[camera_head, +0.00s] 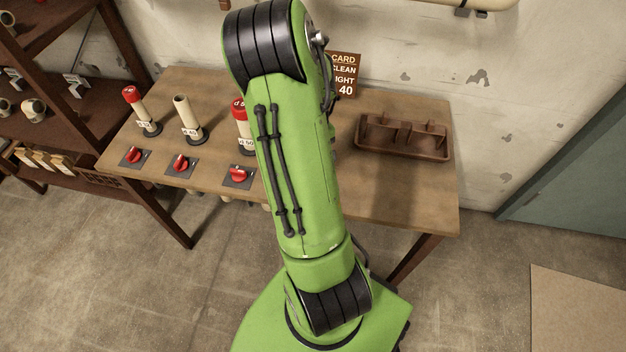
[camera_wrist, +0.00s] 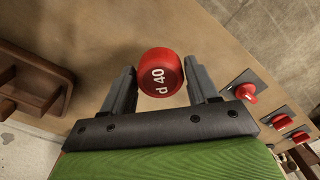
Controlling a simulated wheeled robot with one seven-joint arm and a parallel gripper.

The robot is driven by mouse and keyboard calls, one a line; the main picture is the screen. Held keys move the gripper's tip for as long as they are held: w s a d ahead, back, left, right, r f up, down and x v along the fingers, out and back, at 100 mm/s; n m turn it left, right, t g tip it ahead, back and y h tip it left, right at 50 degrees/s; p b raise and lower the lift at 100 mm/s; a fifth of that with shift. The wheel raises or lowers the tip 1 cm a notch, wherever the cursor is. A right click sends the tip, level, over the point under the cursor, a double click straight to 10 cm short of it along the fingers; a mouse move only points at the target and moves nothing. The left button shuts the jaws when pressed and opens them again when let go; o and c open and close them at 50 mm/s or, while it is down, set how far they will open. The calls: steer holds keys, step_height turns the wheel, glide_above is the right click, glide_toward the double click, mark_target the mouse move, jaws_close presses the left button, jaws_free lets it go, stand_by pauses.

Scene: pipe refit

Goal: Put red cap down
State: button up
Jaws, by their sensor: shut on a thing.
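The red cap (camera_wrist: 158,84), marked "d 40", is between the two dark fingers of my gripper (camera_wrist: 160,68) in the wrist view. The gripper is shut on it, with bare wooden table (camera_wrist: 105,30) around it. I cannot tell whether the cap touches the table. In the head view my green arm hides the gripper and this cap. The middle post (camera_head: 182,111) there is bare on top.
A left post wears a red cap (camera_head: 131,92), and a right post, partly behind my arm, wears another (camera_head: 239,108). Red valve knobs (camera_head: 181,163) line the front edge. A brown divided tray (camera_head: 403,137) stands at right; a sign (camera_head: 344,75) stands behind.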

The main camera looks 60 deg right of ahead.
step_height(320, 180, down, 7)
steer(key=shift+b, duration=0.9)
steer(key=shift+r, duration=0.1)
steer(key=o, duration=1.2)
steer(key=shift+w, duration=0.1)
